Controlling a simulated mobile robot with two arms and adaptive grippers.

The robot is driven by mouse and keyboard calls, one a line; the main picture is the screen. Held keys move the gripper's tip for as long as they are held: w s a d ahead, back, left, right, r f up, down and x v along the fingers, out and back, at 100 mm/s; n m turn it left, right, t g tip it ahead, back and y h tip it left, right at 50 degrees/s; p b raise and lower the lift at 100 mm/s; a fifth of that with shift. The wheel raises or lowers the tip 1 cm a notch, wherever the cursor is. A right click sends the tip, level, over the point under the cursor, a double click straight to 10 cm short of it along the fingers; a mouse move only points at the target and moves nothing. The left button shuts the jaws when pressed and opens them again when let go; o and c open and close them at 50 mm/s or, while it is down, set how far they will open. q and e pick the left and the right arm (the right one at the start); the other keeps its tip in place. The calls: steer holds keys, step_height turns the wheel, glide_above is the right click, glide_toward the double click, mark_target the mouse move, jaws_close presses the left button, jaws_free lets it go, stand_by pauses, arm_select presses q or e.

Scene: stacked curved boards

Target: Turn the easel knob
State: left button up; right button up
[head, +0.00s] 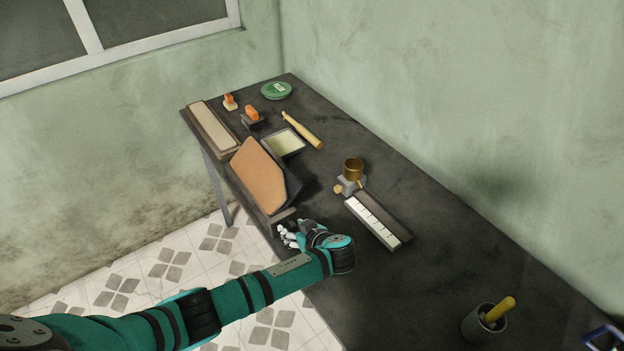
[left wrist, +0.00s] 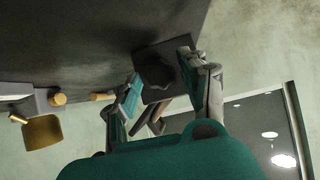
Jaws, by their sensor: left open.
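The easel (head: 262,178) stands on the dark table with a tan slanted board facing up and left. My left gripper (head: 287,236) is at the easel's near end, close to the table's left edge. In the left wrist view a dark lobed knob (left wrist: 155,72) sits on a square dark block, between the two spread fingers of the left gripper. The fingers are open, one on either side of the knob; I cannot tell whether either touches it. In the head view the hand hides the knob. My right gripper is not in view.
On the table (head: 390,278) are a brass cup on a grey stand (head: 353,170), a white-keyed strip (head: 375,220), a yellow-handled tool (head: 303,130), stamps (head: 252,115), a green disc (head: 276,90) and a grey pot (head: 484,323). The table's near middle is clear.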

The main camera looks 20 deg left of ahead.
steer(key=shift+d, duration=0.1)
arm_select(q)
steer(key=c, duration=0.8)
steer(key=shift+w+d+f+m+g+y+b, duration=0.1)
steer(key=shift+d+m+g+y+b, duration=0.1)
steer(key=shift+m+g+y+b, duration=0.5)
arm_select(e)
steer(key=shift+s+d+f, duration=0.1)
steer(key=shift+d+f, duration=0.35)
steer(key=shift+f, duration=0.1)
arm_select(q)
steer(key=shift+a, duration=0.1)
steer(key=shift+f+m+g+y+b, duration=0.1)
steer(key=shift+m+g+y+b, duration=0.4)
steer(key=shift+m+b, duration=0.15)
steer(key=shift+w+m+g+y+b, duration=0.1)
steer(key=shift+m+g+y+b, duration=0.2)
steer(key=shift+m+g+b, duration=0.15)
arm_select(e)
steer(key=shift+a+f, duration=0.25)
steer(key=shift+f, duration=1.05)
